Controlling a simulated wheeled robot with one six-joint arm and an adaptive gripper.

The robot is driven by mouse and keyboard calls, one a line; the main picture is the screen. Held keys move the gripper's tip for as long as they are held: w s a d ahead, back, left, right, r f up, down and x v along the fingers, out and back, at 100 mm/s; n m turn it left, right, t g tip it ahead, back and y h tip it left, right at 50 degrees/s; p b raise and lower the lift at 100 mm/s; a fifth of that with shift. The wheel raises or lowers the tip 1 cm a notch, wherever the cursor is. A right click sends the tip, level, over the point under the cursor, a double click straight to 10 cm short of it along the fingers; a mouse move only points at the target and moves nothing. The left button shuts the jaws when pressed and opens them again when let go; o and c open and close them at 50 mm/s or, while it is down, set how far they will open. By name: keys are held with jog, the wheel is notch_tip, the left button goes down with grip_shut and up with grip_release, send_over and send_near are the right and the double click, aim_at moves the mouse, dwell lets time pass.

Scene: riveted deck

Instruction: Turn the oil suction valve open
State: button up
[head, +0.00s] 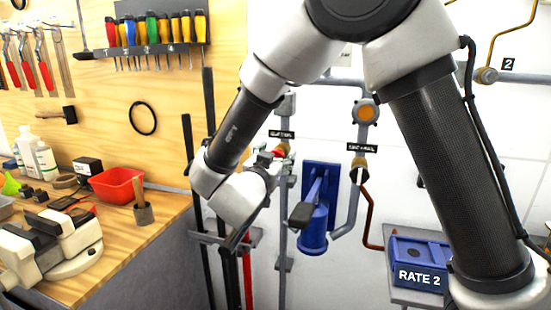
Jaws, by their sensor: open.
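A small valve with a red and yellow part (279,151) sits on a grey vertical pipe, under a dark label (281,134) whose small lettering is hard to read. My gripper (284,157) is at this valve, with its fingers open around or just in front of it. I cannot tell whether they touch it. The gripper and wrist hide part of the valve, and its handle position is unclear.
A blue hand pump (314,240) with a dark-gripped lever (301,214) stands just right of the gripper. A second labelled pipe fitting (359,163) is farther right. A blue box marked RATE 2 (418,277) sits lower right. A cluttered wooden bench (135,238) is at left.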

jog(key=c, duration=1)
jog(key=shift+n, duration=0.3)
jog(key=n, duration=0.3)
jog(key=shift+n, duration=0.3)
jog(key=n, duration=0.4)
jog(key=shift+a+n, duration=0.1)
jog(key=shift+n, duration=0.2)
jog(key=n, duration=0.4)
jog(key=shift+w+f, duration=0.1)
jog(key=shift+a+f+n, duration=0.1)
jog(key=shift+n, duration=2.4)
